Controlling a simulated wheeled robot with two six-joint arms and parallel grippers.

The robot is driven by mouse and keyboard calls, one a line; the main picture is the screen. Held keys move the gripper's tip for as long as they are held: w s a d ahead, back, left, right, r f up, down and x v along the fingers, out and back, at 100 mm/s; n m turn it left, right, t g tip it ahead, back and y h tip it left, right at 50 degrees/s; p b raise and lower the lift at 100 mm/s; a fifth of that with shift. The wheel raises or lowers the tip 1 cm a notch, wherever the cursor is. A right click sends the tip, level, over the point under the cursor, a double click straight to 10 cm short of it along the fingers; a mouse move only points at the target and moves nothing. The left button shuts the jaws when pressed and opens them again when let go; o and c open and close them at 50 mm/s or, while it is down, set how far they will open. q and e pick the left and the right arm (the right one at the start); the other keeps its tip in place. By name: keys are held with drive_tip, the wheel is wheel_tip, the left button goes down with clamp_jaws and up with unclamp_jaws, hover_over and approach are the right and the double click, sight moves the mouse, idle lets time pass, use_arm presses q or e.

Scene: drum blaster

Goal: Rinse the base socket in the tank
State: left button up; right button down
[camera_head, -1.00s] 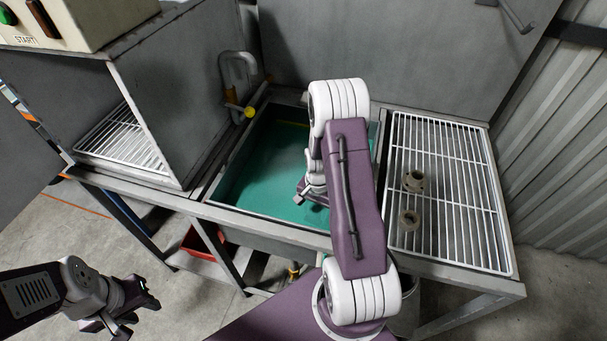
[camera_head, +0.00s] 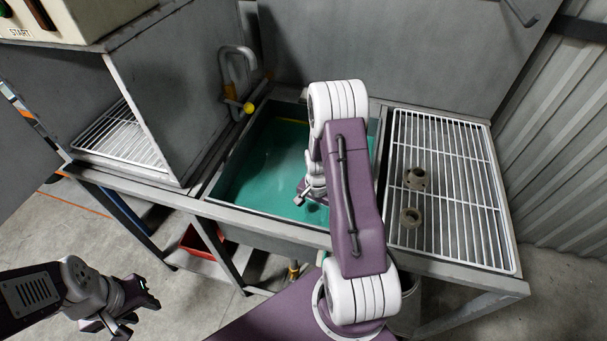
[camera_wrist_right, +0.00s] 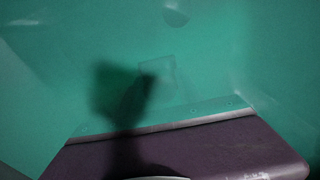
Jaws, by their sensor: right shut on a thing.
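The tank (camera_head: 262,165) of green liquid is sunk in the middle of the bench. My right arm reaches over it, and my right gripper (camera_head: 304,196) is down at the liquid, partly hidden behind its own arm. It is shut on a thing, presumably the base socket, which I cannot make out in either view. The right wrist view shows green liquid (camera_wrist_right: 230,55), a dark shadow and faint, blurred shapes. My left gripper (camera_head: 138,312) is open and empty at lower left, in front of the bench.
A tap (camera_head: 235,80) stands at the tank's back left. The grey cabinet (camera_head: 165,95) is left of the tank. A red bin (camera_head: 200,240) is below.

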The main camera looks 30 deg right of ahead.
drive_tip(key=shift+r, duration=0.2)
idle(0.3)
drive_tip(key=shift+r+p, duration=0.8)
drive_tip(key=shift+p, duration=0.15)
drive_tip(key=shift+f, duration=0.15)
drive_tip(key=shift+f+b, duration=0.65)
drive_tip(key=shift+f, duration=0.15)
drive_tip(key=shift+r, duration=0.1)
drive_tip(key=shift+r+p, duration=0.8)
drive_tip(key=shift+p, duration=0.1)
